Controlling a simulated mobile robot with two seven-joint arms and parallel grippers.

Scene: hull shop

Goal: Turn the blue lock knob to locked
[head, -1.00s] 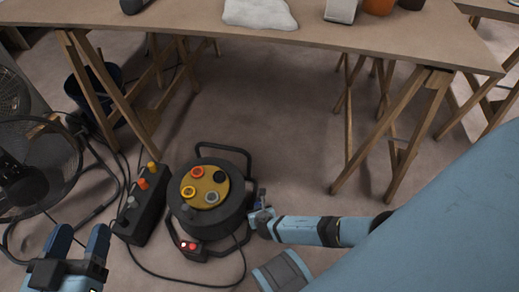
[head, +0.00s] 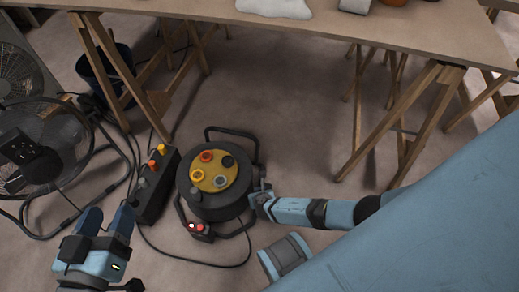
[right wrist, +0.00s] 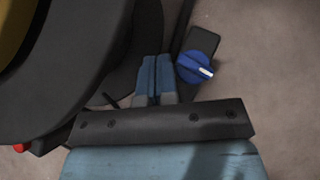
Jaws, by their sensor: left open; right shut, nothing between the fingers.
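The blue lock knob (right wrist: 197,68) shows in the right wrist view on a dark bracket, its white pointer mark aimed to the lower right. My right gripper (right wrist: 156,60) is shut and empty, its fingertips just left of the knob with a small gap in the picture. In the head view my right gripper (head: 257,198) is at the right side of the black cable reel (head: 212,205), and I cannot clearly make out the knob there. My left gripper (head: 106,216) is open and empty at the lower left, away from the reel.
A black socket strip (head: 155,187) with several coloured plugs lies left of the reel. Fans (head: 45,150) stand at the far left, with cables across the floor. A trestle table (head: 300,27) stands behind. The floor under it is mostly clear.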

